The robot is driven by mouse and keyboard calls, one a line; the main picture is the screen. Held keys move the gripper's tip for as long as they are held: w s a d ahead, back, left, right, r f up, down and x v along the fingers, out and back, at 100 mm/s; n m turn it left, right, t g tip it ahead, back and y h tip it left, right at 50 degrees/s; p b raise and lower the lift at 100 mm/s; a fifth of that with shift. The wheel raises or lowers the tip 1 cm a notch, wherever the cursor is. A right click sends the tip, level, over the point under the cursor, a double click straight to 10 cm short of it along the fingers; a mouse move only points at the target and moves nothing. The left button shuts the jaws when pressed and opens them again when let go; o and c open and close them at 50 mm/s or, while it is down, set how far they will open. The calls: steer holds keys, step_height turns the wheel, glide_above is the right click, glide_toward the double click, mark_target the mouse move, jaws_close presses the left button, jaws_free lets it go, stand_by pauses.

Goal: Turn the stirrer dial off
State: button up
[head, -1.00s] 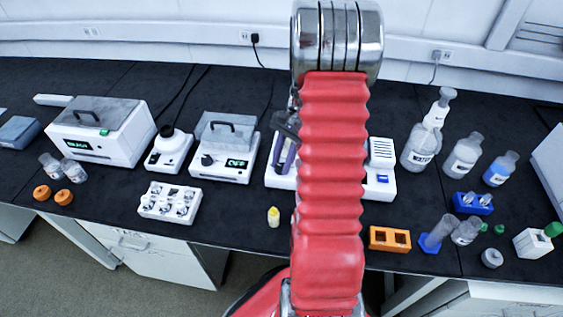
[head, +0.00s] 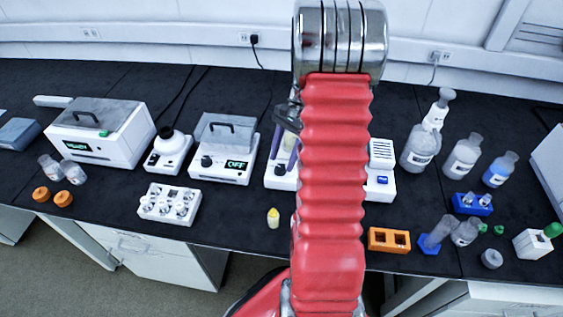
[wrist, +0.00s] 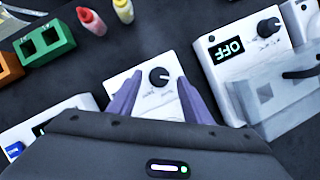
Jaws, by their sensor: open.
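A white device (wrist: 153,95) with a round black dial (wrist: 158,76) lies under my gripper in the wrist view. I take it for the stirrer; its far part is hidden by the gripper body. My gripper (wrist: 158,88) is open, its two purple fingers apart on either side of the dial, with nothing between them. I cannot tell whether they touch the device. In the head view the device (head: 275,180) is mostly hidden behind my red arm, with the purple fingers over it. The dial's pointer is too small to read.
A lidded white device reading OFF (wrist: 226,50), with its own dial (wrist: 268,27), stands close to the right in the wrist view. A white device with a blue switch (head: 383,181) is on the other side. An orange rack (head: 389,239) and a yellow-capped vial (head: 273,217) are near the bench's front.

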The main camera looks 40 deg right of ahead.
steer(key=v, duration=1.1)
steer(key=shift+r, duration=0.15)
steer(key=shift+d, duration=0.1)
steer(key=s+a+r+n+t+h, duration=0.1)
steer(key=a+n, duration=0.4)
steer(key=a, duration=0.6)
steer(key=s+a+r+n+t+h, duration=0.2)
steer(key=s+a+r+n, duration=0.4)
steer(key=a, duration=0.5)
steer(key=s+a+r+n+t+h, duration=0.1)
steer(key=s+a+r+n+t, duration=0.2)
steer(key=a+n, duration=0.3)
steer(key=s+a, duration=0.1)
steer(key=a, duration=0.4)
steer(key=shift+a+r+h, duration=0.25)
steer(key=shift+r+h, duration=0.05)
steer(key=shift+r, duration=0.1)
steer(key=shift+d, duration=0.1)
